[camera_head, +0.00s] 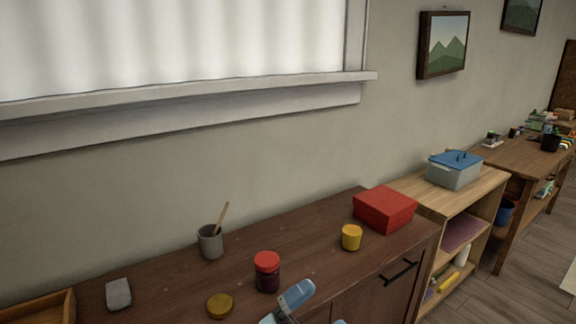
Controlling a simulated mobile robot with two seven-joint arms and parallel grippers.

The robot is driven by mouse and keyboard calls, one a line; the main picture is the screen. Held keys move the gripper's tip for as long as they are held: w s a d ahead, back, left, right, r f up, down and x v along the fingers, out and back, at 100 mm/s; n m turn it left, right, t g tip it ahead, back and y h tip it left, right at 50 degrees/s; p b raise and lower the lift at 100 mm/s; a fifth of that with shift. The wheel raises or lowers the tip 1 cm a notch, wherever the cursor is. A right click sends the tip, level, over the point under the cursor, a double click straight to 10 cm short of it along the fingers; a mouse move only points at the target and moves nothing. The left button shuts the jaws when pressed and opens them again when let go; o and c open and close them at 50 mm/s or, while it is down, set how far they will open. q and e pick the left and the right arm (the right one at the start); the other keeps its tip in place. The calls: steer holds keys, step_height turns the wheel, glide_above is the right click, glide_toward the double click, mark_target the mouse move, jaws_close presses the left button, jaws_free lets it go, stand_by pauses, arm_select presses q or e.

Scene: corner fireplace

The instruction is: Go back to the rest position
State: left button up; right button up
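Part of a light blue and grey gripper (294,299) shows at the bottom edge, right of the middle, leaning in from the lower left. I take it for my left gripper. A small light blue piece shows just right of it at the edge. Most of the gripper is cut off, so its opening cannot be told. It appears in front of the dark wood cabinet (318,262), near a red-lidded jar (267,272). Nothing held is visible. My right gripper cannot be made out.
On the cabinet are a grey cup (210,243) with a wooden stick, a grey block (118,294), a mustard disc (220,306), a yellow jar (351,237), a red box (385,209) and a wooden tray (40,309). A shelf unit (489,182) with a blue-lidded bin (454,172) adjoins on the right.

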arm_select(q)
steer(key=s+a+f+n+t+y, duration=0.2)
steer(key=a+f+n+t+y, duration=0.4)
steer(key=a+f+n+y, duration=0.95)
steer(key=s+a+f+n+g+y, duration=0.2)
steer(key=s+a+f+n+g, duration=0.5)
steer(key=s+f, duration=0.5)
arm_select(e)
steer(key=s+d+f+m+g, duration=0.1)
steer(key=s+d+f+m, duration=0.15)
steer(key=m, duration=0.45)
steer(key=s+d+f+m+g, duration=0.1)
steer(key=s+d+f+m, duration=0.2)
steer(key=m, duration=0.4)
arm_select(q)
step_height(320, 180, up, 15)
steer(key=s+a+t+p, duration=0.1)
steer(key=a+p, duration=0.1)
steer(key=p, duration=1.9)
steer(key=shift+s+a+r+n+y, duration=0.15)
steer(key=shift+s+a+n+y, duration=0.05)
steer(key=shift+n+y, duration=0.15)
arm_select(e)
step_height(320, 180, up, 17)
steer(key=s+d, duration=0.1)
steer(key=s, duration=0.1)
steer(key=shift+s+r+h, duration=0.2)
steer(key=shift+s+h, duration=0.05)
steer(key=shift+h, duration=0.05)
